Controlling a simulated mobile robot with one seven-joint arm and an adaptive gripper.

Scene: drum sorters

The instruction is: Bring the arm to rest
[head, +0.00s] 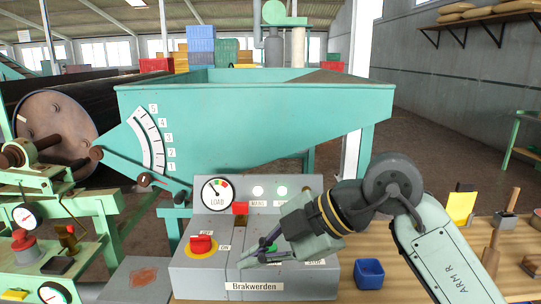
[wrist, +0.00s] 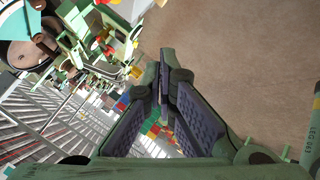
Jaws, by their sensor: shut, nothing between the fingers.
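My gripper (head: 244,262) is in front of the grey control panel (head: 200,270) in the head view, with its fingers pointing left. My arm reaches in from the lower right and hides part of the panel's right side. In the wrist view the fingers of my gripper (wrist: 163,75) meet at the tips, with nothing between them. I cannot tell whether the fingers touch the panel.
A large green hopper (head: 250,115) rises behind. Green machinery with gauges fills the left. Tools and a yellow card (head: 460,207) are on the right part of the bench.

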